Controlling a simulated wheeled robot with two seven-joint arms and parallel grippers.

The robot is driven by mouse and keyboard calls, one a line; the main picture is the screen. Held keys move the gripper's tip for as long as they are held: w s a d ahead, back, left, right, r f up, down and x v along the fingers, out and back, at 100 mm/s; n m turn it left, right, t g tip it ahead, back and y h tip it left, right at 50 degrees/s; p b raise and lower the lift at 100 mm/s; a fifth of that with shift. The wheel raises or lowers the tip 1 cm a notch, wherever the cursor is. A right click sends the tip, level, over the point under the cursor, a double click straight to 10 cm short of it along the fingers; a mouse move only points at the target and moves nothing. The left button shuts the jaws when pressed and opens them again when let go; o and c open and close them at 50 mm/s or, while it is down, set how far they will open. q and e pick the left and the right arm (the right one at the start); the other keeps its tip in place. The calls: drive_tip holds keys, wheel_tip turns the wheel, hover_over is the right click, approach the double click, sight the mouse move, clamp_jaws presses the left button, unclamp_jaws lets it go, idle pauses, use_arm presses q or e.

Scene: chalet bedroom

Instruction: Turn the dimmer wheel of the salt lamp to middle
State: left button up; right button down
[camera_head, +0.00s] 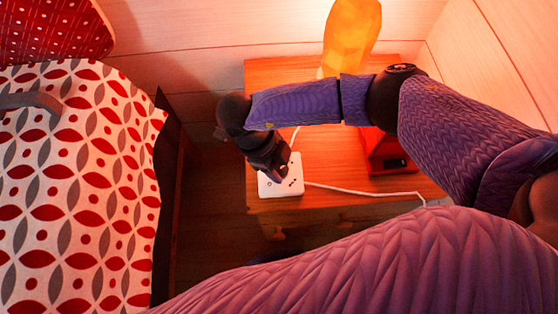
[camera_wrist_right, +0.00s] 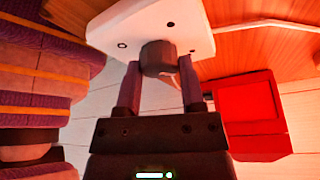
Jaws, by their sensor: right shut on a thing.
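The salt lamp (camera_head: 352,38) glows orange on the back of the wooden nightstand (camera_head: 310,75). Its white dimmer box (camera_head: 290,184) lies near the nightstand's front left edge; it also shows in the right wrist view (camera_wrist_right: 110,30). The dark round dimmer wheel (camera_wrist_right: 158,57) sits on the box. My right gripper (camera_head: 279,172) comes down over the box; its two fingers are on either side of the wheel in the wrist view and are shut on it. The gripper partly hides the wheel in the head view.
A white cord (camera_head: 360,192) runs right from the dimmer box. A bed with a patterned cover (camera_head: 80,190) is at left, with a dark gap between.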

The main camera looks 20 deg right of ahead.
drive_tip(key=shift+n, duration=0.5)
use_arm(q)
drive_tip(key=shift+w+r, duration=0.1)
drive_tip(key=shift+w, duration=0.45)
use_arm(e)
drive_tip(key=shift+n+t, duration=0.3)
drive_tip(key=shift+n, duration=0.2)
use_arm(q)
drive_tip(key=shift+s, duration=0.2)
use_arm(e)
drive_tip(key=shift+c, duration=2.4)
unclamp_jaws()
use_arm(q)
drive_tip(key=shift+s+r, duration=0.1)
drive_tip(key=shift+s, duration=0.2)
use_arm(e)
drive_tip(key=shift+o, duration=1.4)
use_arm(q)
drive_tip(key=w+r+p, duration=0.1)
drive_tip(key=p, duration=0.1)
drive_tip(key=w+r+p, duration=0.1)
drive_tip(key=r+p, duration=0.1)
drive_tip(key=shift+r, duration=0.2)
use_arm(e)
drive_tip(key=v, duration=1)
drive_tip(key=shift+a, duration=0.15)
